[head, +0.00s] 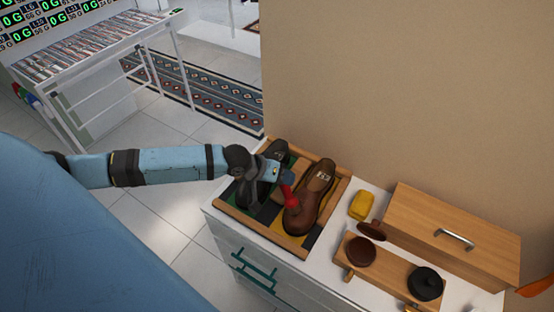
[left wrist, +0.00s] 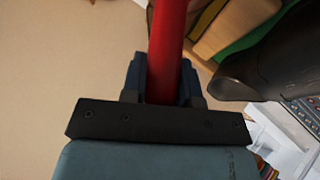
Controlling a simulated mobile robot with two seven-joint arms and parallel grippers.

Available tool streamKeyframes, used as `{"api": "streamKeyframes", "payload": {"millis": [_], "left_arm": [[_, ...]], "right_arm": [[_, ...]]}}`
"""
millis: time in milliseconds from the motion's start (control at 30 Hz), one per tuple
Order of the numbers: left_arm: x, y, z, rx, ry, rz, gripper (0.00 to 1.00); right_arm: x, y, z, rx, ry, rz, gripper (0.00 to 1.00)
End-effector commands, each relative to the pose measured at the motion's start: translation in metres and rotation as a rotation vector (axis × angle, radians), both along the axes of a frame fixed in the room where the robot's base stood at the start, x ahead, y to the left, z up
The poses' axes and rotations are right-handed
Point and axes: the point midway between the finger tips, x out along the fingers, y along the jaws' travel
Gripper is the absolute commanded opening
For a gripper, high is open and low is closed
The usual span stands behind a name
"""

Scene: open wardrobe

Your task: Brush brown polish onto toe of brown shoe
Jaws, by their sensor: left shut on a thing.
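The brown shoe (head: 318,182) lies in a wooden-rimmed tray (head: 340,203) on the white cabinet top, its toe towards the front. My left gripper (head: 279,174) is shut on a red-handled brush (head: 290,199), just left of the brown shoe. The brush's lower end is at the shoe's toe area; I cannot tell whether it touches. In the left wrist view the red handle (left wrist: 167,45) stands between the fingers (left wrist: 163,75). An open tin of brown polish (head: 361,252) sits on a wooden board. My right gripper is not in view.
Black shoes (head: 250,190) lie left in the tray. A yellow sponge (head: 361,205), a brown lid (head: 372,231), a black tin (head: 427,282) and a wooden box (head: 440,215) with a handle stand to the right. A beige wall (head: 400,80) rises behind.

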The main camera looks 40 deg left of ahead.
Motion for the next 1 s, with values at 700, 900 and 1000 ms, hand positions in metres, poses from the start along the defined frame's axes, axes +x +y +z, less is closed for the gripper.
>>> {"api": "streamKeyframes", "payload": {"millis": [700, 900, 1000], "left_arm": [[-0.009, -0.002, 0.001, -0.003, -0.004, 0.001, 0.00], [0.004, -0.002, 0.003, -0.003, -0.004, 0.000, 0.00], [0.003, -0.002, 0.002, -0.003, -0.003, -0.001, 0.00]], "right_arm": [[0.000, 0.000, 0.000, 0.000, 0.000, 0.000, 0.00], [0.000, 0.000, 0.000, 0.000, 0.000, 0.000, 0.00], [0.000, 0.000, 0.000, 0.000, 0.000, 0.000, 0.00]]}}
